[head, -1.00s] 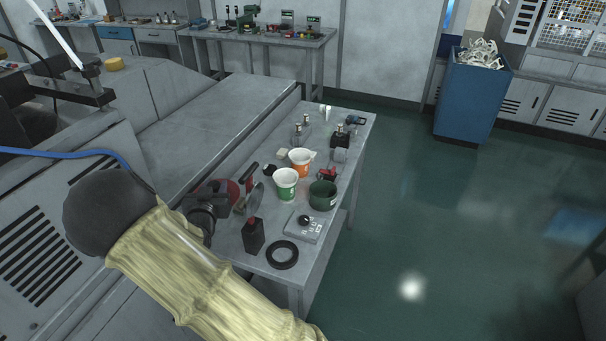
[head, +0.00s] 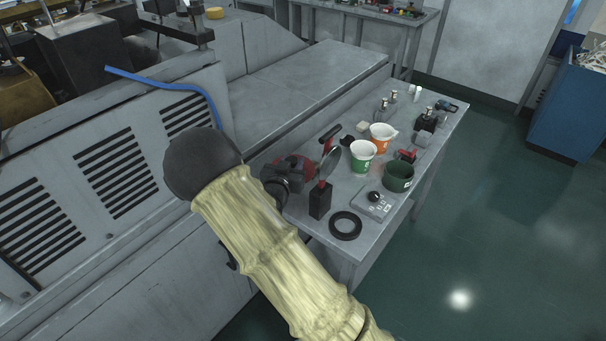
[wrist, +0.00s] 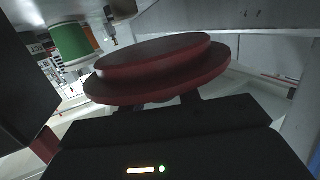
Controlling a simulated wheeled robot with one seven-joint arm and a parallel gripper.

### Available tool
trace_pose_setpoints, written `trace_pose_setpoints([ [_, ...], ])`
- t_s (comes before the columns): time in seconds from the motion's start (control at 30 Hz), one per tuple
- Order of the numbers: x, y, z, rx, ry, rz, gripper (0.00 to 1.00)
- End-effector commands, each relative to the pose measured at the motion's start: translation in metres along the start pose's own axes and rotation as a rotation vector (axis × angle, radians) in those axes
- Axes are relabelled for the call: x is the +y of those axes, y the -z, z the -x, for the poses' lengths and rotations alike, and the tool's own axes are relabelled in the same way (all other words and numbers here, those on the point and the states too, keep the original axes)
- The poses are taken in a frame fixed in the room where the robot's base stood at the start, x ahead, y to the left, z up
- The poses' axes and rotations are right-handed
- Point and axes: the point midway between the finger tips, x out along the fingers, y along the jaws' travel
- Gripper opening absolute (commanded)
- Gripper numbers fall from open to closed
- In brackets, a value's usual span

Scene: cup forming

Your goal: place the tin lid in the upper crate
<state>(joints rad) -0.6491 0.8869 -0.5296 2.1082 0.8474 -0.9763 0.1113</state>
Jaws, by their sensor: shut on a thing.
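The tin lid (wrist: 160,68) is a dark red, stepped round disc, large in the wrist view just beyond my gripper (wrist: 190,100). My gripper is shut on it near its lower edge. In the head view, my gripper (head: 283,186) is a dark shape at the end of my sleeved arm, over the near left end of the work table. A red part of the lid (head: 298,166) shows just beyond it, mostly hidden by the gripper. The upper crate is not in view in either picture.
The work table (head: 300,217) holds a black bottle (head: 320,201), a black ring (head: 345,226), a scale (head: 373,204), a green-and-white cup (head: 362,157), an orange cup (head: 382,137) and a dark green pot (head: 398,177). A grey machine (head: 100,160) stands left. Floor (head: 480,240) at right is clear.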

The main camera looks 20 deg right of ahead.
Motion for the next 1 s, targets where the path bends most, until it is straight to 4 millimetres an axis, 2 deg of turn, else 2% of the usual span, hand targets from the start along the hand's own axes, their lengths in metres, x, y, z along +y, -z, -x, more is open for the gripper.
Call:
trace_pose_setpoints([
  [0.13,0.000,-0.023,-0.004,-0.001,0.000,0.004,0.08],
  [0.53,0.000,-0.030,-0.005,0.001,0.000,0.000,0.08],
  [0.83,-0.001,-0.065,-0.009,0.001,0.001,0.003,0.08],
  [1.0,-0.001,-0.069,-0.010,0.002,0.001,-0.001,0.08],
])
